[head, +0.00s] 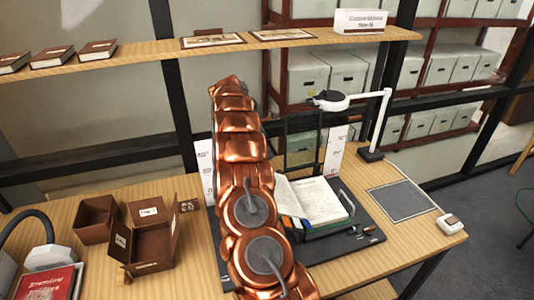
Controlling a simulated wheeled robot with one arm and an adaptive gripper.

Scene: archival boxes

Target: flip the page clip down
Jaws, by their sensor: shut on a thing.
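An open book (318,200) with pale printed pages lies in a cradle with a green front edge (325,230), on a dark mat (350,249) right of centre. My copper-coloured arm stands in front of the book's left side and covers part of the mat and cradle. My gripper does not show; it is hidden behind the arm or out of the picture. I cannot make out the page clip or whether it is up or down.
White scale boards (335,150) stand behind the book. A white lamp (333,104) reaches over from the right. Brown boxes (150,240) and a red book (44,284) are at left. A grey pad (402,200) and small white device (450,223) lie at right. A shelf (145,50) runs above.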

